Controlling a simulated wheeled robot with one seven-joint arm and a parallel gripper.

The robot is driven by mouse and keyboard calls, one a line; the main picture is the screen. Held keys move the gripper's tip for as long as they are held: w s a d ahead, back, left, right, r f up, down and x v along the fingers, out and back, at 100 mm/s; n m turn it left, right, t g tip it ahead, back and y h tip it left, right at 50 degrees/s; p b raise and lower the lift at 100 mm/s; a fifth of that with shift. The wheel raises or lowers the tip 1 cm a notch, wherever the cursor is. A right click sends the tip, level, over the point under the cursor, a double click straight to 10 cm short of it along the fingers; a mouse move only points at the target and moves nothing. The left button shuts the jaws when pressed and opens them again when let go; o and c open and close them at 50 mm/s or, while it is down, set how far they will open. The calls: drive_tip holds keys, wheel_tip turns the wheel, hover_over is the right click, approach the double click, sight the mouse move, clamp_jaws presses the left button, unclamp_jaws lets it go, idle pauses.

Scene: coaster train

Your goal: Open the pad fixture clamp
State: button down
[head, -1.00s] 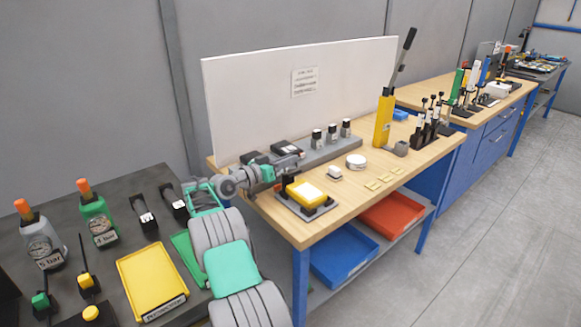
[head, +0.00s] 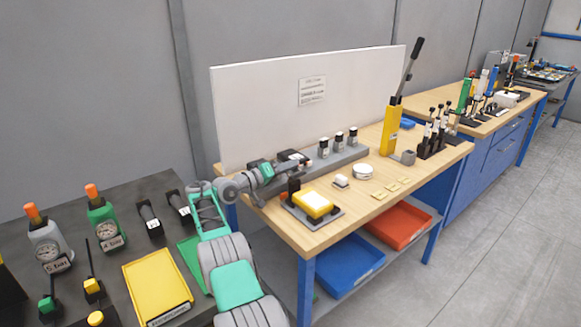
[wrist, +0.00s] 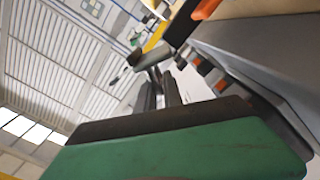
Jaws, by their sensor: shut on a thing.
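The black clamp post (head: 294,187) stands at the plate's back left side. My gripper (head: 303,164) is above and behind the post in the head view. It is shut on what seems to be the clamp handle, small and mostly hidden at the fingertips. In the wrist view the dark fingers (wrist: 158,92) are close together, and the held part is not clear.
A grey rail (head: 345,157) with several black-topped pieces lies behind the fixture. A white round part (head: 363,171) and small yellow plates (head: 390,189) lie to its right. A yellow lever device (head: 391,128) stands farther right. The left dark table holds a yellow tray (head: 158,285).

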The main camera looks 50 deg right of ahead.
drive_tip(key=shift+w, duration=0.1)
drive_tip(key=c, duration=1.5)
unclamp_jaws()
drive_tip(key=shift+f, duration=0.1)
